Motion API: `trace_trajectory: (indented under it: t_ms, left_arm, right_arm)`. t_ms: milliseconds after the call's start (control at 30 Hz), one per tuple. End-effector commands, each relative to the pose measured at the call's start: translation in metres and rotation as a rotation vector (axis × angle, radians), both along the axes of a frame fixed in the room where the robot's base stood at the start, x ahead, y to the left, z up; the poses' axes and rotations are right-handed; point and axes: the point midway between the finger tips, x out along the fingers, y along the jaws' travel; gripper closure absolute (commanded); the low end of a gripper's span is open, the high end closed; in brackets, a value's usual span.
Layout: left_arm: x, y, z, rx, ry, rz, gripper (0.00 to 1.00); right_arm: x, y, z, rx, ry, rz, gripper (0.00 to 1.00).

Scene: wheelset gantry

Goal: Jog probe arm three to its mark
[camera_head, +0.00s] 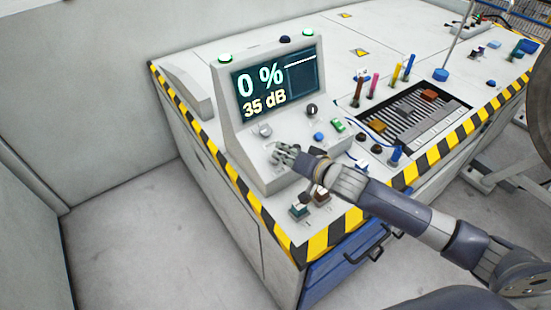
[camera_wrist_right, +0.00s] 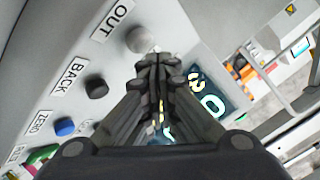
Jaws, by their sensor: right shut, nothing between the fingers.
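A grey control console (camera_head: 228,128) stands on the bench; its screen (camera_head: 277,82) reads 0 % and 35 dB. My right gripper (camera_head: 284,153) is shut and empty, low over the console's sloped panel. In the right wrist view my shut fingertips (camera_wrist_right: 158,62) are close to a pale round button (camera_wrist_right: 140,39) beside the label OUT; I cannot tell whether they touch. A black button (camera_wrist_right: 96,87) is by BACK and a blue one (camera_wrist_right: 64,127) by ZERO. I cannot single out probe arm three. My left gripper is not in view.
The bench has a black-and-yellow striped edge (camera_head: 342,231). Several coloured upright sticks stand behind a dark tray holding a striped plate (camera_head: 407,112). Small switches (camera_head: 300,210) sit in front of the console. Bare floor (camera_head: 137,235) lies to the left.

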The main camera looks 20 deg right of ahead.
Motion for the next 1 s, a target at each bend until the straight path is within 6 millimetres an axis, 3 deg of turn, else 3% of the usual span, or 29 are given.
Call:
trace_trajectory:
  t_ms: [1000]
  left_arm:
    - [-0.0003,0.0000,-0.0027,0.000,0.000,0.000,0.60]
  right_arm:
    - [0.0046,0.0018,-0.0104,0.000,-0.001,-0.001,1.00]
